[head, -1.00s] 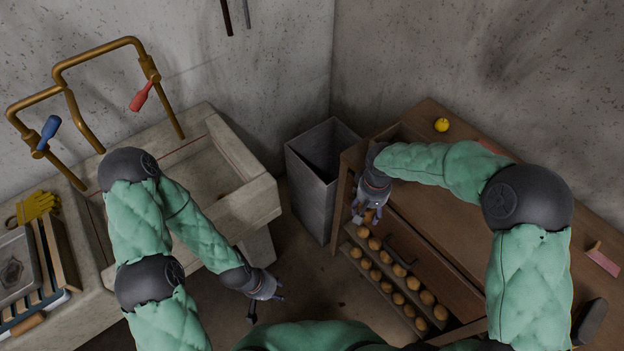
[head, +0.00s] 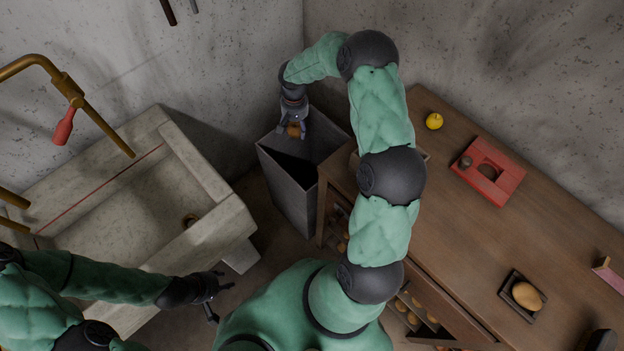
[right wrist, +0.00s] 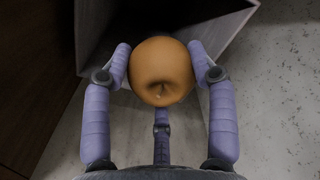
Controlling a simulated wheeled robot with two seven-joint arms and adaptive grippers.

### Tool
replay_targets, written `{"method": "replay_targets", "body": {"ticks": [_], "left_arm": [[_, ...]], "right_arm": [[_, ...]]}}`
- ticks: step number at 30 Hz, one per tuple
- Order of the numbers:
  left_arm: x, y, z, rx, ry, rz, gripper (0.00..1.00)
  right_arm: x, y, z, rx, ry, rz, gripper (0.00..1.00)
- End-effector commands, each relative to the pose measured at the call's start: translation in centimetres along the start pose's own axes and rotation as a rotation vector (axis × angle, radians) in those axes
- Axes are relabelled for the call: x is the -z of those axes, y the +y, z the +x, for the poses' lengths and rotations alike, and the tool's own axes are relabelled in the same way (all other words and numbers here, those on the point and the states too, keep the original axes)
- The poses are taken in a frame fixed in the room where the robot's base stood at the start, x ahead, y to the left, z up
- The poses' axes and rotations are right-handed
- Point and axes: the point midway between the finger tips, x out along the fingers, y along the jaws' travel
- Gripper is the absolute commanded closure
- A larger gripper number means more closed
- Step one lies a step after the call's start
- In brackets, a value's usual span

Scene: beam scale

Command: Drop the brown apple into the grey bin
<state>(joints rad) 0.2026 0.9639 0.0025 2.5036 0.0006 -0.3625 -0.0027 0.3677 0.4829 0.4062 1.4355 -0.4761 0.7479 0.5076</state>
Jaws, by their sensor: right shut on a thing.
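The brown apple (right wrist: 162,72) is held between the fingers of my right gripper (right wrist: 163,75) in the right wrist view. In the head view my right gripper (head: 292,130) hangs over the open top of the grey bin (head: 290,190), near its back edge, with the apple (head: 294,131) at its fingertips. The bin's dark opening also shows behind the apple in the right wrist view. The bin's inside is too dark to make out. My left gripper (head: 222,298) is open and empty, in front of the stone sink.
The stone sink (head: 110,215) stands left of the bin. Concrete walls close in behind the bin.

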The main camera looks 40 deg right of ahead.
Motion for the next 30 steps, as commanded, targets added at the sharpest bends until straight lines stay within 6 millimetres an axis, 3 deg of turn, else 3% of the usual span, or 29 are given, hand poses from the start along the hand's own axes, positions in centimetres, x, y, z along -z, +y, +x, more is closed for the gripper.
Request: {"method": "replay_targets", "body": {"ticks": [3, 9, 17, 30], "left_arm": [[0.0, -0.1, 0.2, 0.0, 0.0, 0.0, 0.6], [0.0, -0.1, 0.3, 0.0, 0.0, 0.0, 0.6], [0.1, -0.3, 0.9, 0.0, 0.001, 0.0, 0.6], [0.1, -1.2, 3.2, 0.0, 0.001, 0.0, 0.6]], "right_arm": [[1.9, 3.2, 1.8, -0.004, 0.001, 0.087, 0.77], [3.3, 5.9, 3.1, -0.007, 0.004, 0.159, 0.77], [3.5, 6.2, 4.3, -0.008, 0.005, 0.167, 0.77], [3.5, 6.2, 8.7, -0.008, 0.004, 0.166, 0.77]]}}
